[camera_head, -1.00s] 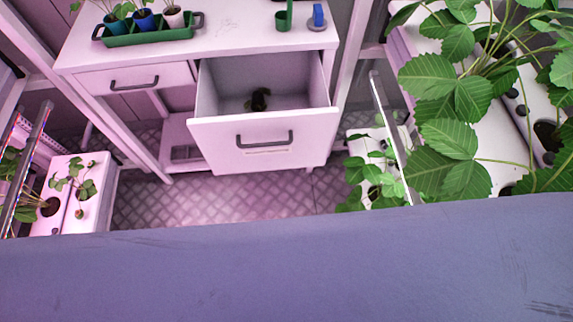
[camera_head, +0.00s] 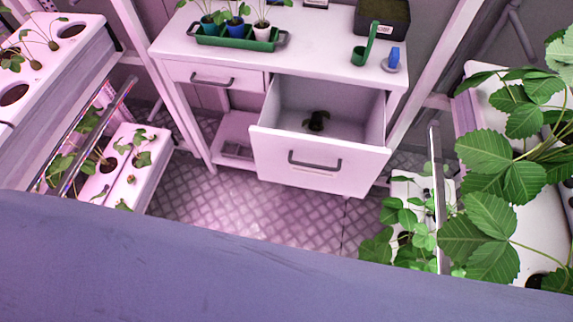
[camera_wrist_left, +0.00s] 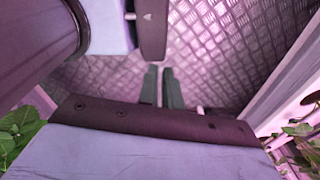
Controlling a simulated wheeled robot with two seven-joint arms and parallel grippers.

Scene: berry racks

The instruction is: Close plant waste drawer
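The plant waste drawer (camera_head: 322,162) is the deep white lower drawer of the white bench (camera_head: 302,52) in the head view. It is pulled out, with a dark bar handle (camera_head: 314,163) on its front. A small dark clump of plant waste (camera_head: 317,121) lies inside on its floor. In the left wrist view, my left gripper (camera_wrist_left: 162,70) shows as two dark fingers close together with only a thin gap, nothing held, above the patterned floor. Neither gripper shows in the head view.
A shallow closed drawer (camera_head: 213,78) is left of the open one. A green tray (camera_head: 235,42) with potted seedlings stands on the bench. Plant racks flank both sides, with a metal rail (camera_head: 437,200) at right. Patterned floor (camera_head: 240,215) lies clear before the drawer.

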